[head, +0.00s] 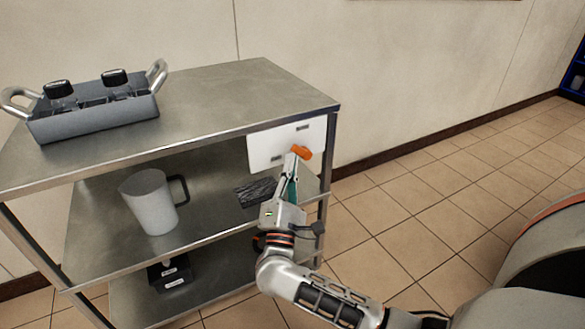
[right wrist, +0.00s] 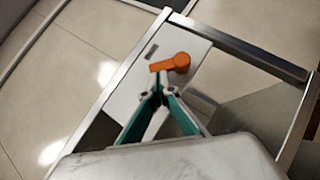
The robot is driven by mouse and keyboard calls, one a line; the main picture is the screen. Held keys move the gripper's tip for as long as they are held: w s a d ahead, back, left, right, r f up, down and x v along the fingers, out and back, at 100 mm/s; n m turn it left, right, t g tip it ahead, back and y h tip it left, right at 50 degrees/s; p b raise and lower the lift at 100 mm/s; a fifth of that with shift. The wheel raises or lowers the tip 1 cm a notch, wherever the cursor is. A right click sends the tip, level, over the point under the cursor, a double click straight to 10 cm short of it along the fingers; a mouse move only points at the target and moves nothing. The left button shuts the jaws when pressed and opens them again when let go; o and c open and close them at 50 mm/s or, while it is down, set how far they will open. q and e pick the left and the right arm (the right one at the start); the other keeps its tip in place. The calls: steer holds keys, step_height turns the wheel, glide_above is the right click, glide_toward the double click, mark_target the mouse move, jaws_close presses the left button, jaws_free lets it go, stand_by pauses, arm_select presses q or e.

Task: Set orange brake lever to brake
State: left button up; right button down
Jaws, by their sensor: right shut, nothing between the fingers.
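The orange brake lever (head: 301,152) is mounted on a white panel (head: 262,150) at the right end of the metal cart, below its top shelf. It also shows in the right wrist view (right wrist: 170,64), with its round end at the right and its arm pointing left. My right gripper (head: 292,160) is shut and empty, with its fingertips right at the lever. In the right wrist view the fingertips (right wrist: 158,88) are just below the lever's arm; I cannot tell whether they touch it. Small dark labels sit on the panel above and below the lever. My left gripper is not in view.
A grey caddy (head: 95,118) with two black-capped bottles stands on the top shelf (head: 215,100). A white jug (head: 150,202) and a dark item (head: 256,191) are on the middle shelf. A black box (head: 170,274) is below. The tiled floor on the right is clear.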

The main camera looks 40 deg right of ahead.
mark_target(297, 150)
steer(key=r+m+g, duration=0.1)
steer(key=m, duration=0.1)
steer(key=r+m+g, duration=0.1)
steer(key=m+g, duration=0.1)
steer(key=shift+d+r, duration=0.1)
steer(key=shift+d, duration=0.1)
steer(key=shift+s+d+r+m+g+y+p, duration=0.15)
steer(key=shift+r+m+g+y+p, duration=0.1)
steer(key=shift+m+g+y, duration=0.25)
steer(key=shift+w+d+r+m+g+y+p, duration=0.1)
steer(key=shift+r+m+g+y, duration=0.25)
steer(key=shift+m, duration=0.35)
steer(key=shift+s+d+r+m+g+y, duration=0.2)
steer(key=shift+d+m+g+y, duration=0.25)
steer(key=shift+m, duration=0.35)
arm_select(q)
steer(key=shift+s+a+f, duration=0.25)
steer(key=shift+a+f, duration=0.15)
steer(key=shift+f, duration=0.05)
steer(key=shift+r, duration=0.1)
arm_select(e)
steer(key=shift+m+g, duration=0.3)
steer(key=shift+a, duration=0.1)
